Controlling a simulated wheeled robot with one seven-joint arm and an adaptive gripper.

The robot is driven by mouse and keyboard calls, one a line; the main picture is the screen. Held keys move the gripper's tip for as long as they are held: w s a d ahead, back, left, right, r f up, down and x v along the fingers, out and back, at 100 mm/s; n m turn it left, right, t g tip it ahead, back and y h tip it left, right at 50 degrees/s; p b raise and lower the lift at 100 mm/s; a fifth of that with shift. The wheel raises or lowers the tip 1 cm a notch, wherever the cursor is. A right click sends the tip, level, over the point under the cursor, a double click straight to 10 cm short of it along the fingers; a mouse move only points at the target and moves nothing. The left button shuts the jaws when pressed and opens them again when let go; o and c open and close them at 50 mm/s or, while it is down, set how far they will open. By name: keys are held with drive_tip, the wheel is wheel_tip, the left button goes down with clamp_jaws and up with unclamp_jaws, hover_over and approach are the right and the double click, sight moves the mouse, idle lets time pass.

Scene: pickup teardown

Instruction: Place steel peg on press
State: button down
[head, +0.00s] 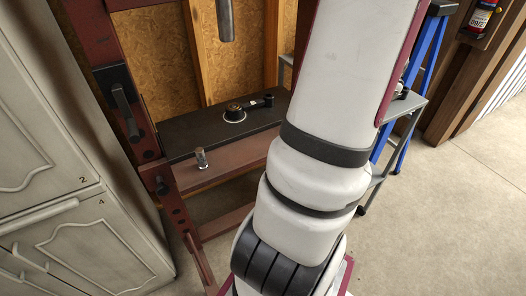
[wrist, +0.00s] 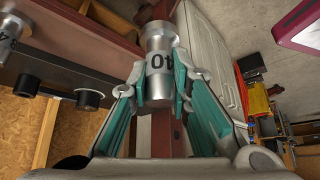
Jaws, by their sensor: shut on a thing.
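In the wrist view my gripper (wrist: 162,92) is shut on a steel peg (wrist: 158,60), a shiny cylinder with a dark number on it that reads upside down. The fingers with teal sides close on it from both sides. In the head view my arm hides the gripper and the held peg. The press (head: 122,72) has a dark red frame and a black plate (head: 187,146). A grey steel ram (head: 225,20) hangs above the plate.
A black fitting with a handle (head: 235,114) lies on the plate. Another numbered cylinder (wrist: 17,35) shows in the wrist view. A cabinet (head: 75,225) is left; a blue ladder (head: 408,85) is right. Floor at right is clear.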

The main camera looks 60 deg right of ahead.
drive_tip(key=shift+d+f, duration=0.1)
drive_tip(key=shift+f, duration=0.05)
drive_tip(key=w+d, duration=0.3)
drive_tip(key=w+d+f+p, duration=0.1)
drive_tip(key=w+d, duration=0.2)
drive_tip(key=w, duration=0.1)
drive_tip(key=w+d, duration=0.2)
drive_tip(key=w, duration=0.2)
drive_tip(key=shift+w+d+f+p, duration=0.15)
drive_tip(key=shift+w+d+p, duration=0.05)
drive_tip(key=shift+d+p, duration=0.2)
drive_tip(key=shift+w+d+f, duration=0.15)
drive_tip(key=shift+f, duration=0.75)
drive_tip(key=shift+w+d+f, duration=0.1)
drive_tip(key=shift+w+f, duration=0.05)
drive_tip(key=shift+f, duration=0.75)
drive_tip(key=shift+f, duration=0.15)
drive_tip(key=c, duration=1.6)
unclamp_jaws()
drive_tip(key=shift+c, duration=0.2)
drive_tip(key=shift+o, duration=0.9)
